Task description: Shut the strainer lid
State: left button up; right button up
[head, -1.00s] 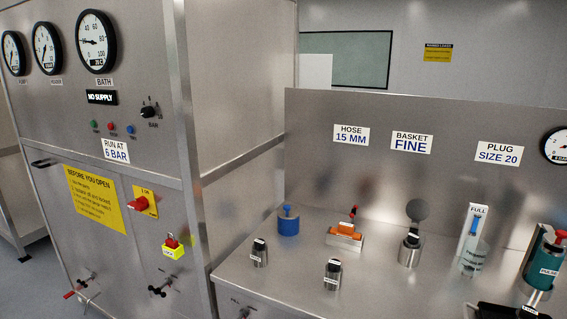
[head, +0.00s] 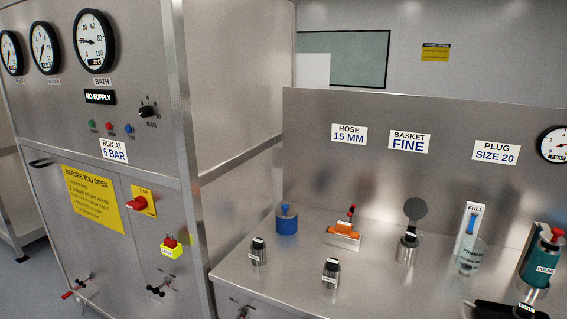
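The strainer (head: 406,250) looks to be the small metal cylinder on the steel bench, below the "BASKET FINE" label. Its round grey lid (head: 415,209) stands up above and behind the body, so the lid is open. A dark piece with a small white tag sits at the top of the body. The tag is too small to read.
Left of the strainer on the bench (head: 300,272) are an orange-topped block (head: 344,232), a blue cylinder (head: 287,222) and two small metal cylinders. Right of it stand a clear cup (head: 471,258) and a teal canister (head: 541,262). Bare bench lies in front.

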aim_at(415, 208)
jog(key=i+j+z, duration=0.1)
jog(key=i, duration=0.35)
jog(key=i+j+z, duration=0.1)
jog(key=i+j, duration=0.55)
jog(key=i, duration=0.15)
jog(key=l+z, duration=0.05)
